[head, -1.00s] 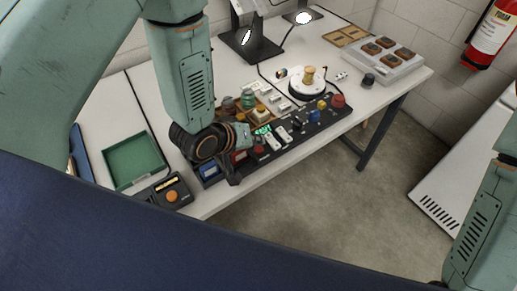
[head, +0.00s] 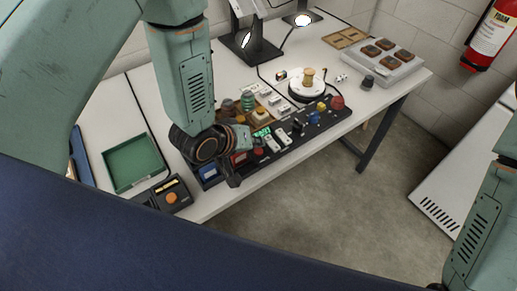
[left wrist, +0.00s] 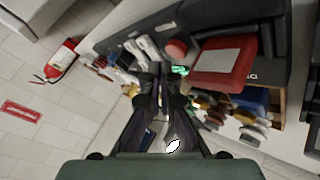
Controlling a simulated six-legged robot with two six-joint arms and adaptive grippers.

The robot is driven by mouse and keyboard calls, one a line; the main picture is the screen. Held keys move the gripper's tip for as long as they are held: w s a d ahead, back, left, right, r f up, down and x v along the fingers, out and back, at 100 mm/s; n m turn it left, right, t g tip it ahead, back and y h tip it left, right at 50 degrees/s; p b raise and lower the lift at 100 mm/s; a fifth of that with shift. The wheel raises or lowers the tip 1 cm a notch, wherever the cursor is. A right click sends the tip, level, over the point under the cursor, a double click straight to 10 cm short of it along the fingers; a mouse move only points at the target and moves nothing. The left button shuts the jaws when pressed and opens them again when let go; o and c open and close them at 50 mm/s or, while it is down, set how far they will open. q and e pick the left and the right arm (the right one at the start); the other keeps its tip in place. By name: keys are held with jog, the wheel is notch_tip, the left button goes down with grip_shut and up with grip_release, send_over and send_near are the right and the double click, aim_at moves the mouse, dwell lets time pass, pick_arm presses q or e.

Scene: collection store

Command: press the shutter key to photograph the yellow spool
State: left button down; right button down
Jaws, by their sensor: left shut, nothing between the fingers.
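The yellow spool (head: 308,75) stands upright on a round white turntable (head: 300,88) near the middle of the table. In front of it runs a dark control panel (head: 318,127) with several coloured keys and knobs. In the left wrist view the shut fingers (left wrist: 160,77) point towards the panel, near a large red key (left wrist: 222,64) and a round red button (left wrist: 176,48). I cannot tell which key is the shutter key or whether the fingers touch anything.
A green tray (head: 133,162) and a small box with an orange knob (head: 171,195) lie on the left. Lamps stand behind the turntable. A grey holder with brown pieces (head: 393,57) is at the back right. Small spools crowd close behind the panel's left half.

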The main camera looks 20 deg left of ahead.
pick_arm(q)
jog(key=shift+f, duration=0.1)
jog(key=shift+f, duration=0.35)
jog(key=shift+f+b, duration=0.25)
jog(key=shift+b, duration=0.05)
dwell(0.6)
jog(key=shift+s+f, duration=0.3)
jog(key=shift+f, duration=0.3)
dwell(0.7)
jog(key=shift+a+r+p, duration=0.1)
jog(key=shift+r+p, duration=0.55)
jog(key=shift+r, duration=0.35)
jog(key=shift+w+r, duration=0.1)
jog(key=shift+w, duration=0.05)
